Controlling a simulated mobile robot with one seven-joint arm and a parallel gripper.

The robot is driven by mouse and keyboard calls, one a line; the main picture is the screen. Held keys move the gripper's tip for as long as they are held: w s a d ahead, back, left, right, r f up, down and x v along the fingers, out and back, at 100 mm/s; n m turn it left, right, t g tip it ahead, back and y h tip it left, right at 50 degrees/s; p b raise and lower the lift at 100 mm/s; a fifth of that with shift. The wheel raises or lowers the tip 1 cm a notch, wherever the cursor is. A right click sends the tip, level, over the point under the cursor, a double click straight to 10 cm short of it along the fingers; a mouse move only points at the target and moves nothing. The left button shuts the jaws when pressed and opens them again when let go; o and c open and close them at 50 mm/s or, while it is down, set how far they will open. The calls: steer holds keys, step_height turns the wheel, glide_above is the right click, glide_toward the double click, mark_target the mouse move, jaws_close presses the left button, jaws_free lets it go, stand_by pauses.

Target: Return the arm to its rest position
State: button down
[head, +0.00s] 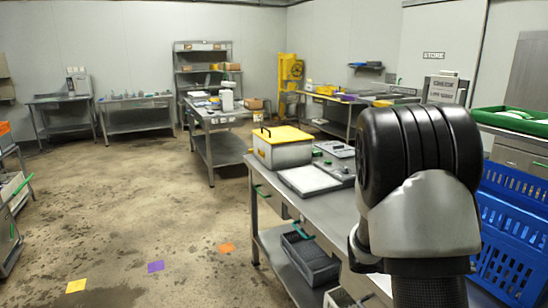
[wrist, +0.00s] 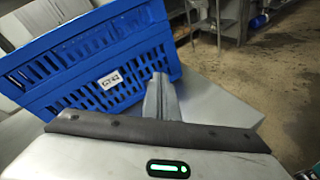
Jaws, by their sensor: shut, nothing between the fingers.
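My gripper (wrist: 162,92) shows in the wrist view with its two fingers together, shut and empty. Its tips point toward a grey metal surface beside a blue crate (wrist: 60,65). The crate carries a small white label and stands just left of the fingers; I cannot tell whether they touch it. In the head view my arm (head: 420,190) rises bent in the right foreground, and my gripper is hidden there.
Blue crates (head: 512,215) stand right of my arm. A steel table (head: 345,215) holds a yellow-lidded box (head: 283,150) and a grey tray (head: 308,178); a dark bin (head: 310,260) sits below. Open floor (head: 130,200) lies left, with coloured squares.

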steer(key=s+a+r+m+t+y, duration=0.25)
steer(key=s+a+m+y, duration=0.2)
steer(key=a, duration=0.55)
steer(key=s+a+r+m+t+y, duration=0.1)
steer(key=s+a+r+m+y, duration=0.4)
steer(key=a, duration=0.5)
steer(key=s+a+r+m+t+y, duration=0.25)
steer(key=s+a+y, duration=0.3)
steer(key=a, duration=0.55)
step_height(320, 180, up, 14)
steer(key=p, duration=1.4)
steer(key=shift+s+a+f+m, duration=0.15)
steer(key=shift+s+f+m, duration=0.05)
steer(key=shift+m, duration=0.1)
